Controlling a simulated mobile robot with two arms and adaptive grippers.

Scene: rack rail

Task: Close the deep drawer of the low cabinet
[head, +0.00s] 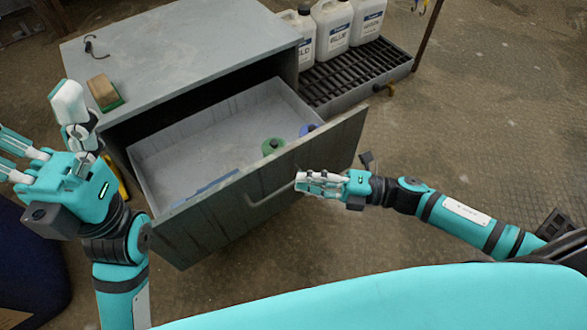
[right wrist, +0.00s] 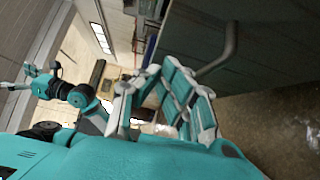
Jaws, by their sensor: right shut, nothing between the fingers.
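The low grey cabinet (head: 185,48) stands ahead of me with its deep drawer (head: 190,150) pulled well out. The drawer's weathered front panel (head: 335,152) carries a curved bar handle (head: 268,192). My right gripper (head: 304,181) is shut and empty, just in front of the panel and right of the handle; whether it touches the panel is unclear. In the right wrist view, its fingers (right wrist: 185,100) show beside the handle (right wrist: 222,55) and panel (right wrist: 268,62). My left gripper (head: 38,128) is open and empty, left of the cabinet, its fingers spread.
In the drawer lie a green round object (head: 272,146), a blue one (head: 308,129) and a blue strip (head: 218,181). A brown and green block (head: 104,92) and a dark hook (head: 94,46) lie on the cabinet top. White jugs (head: 332,25) stand on a grated tray (head: 355,72) at right.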

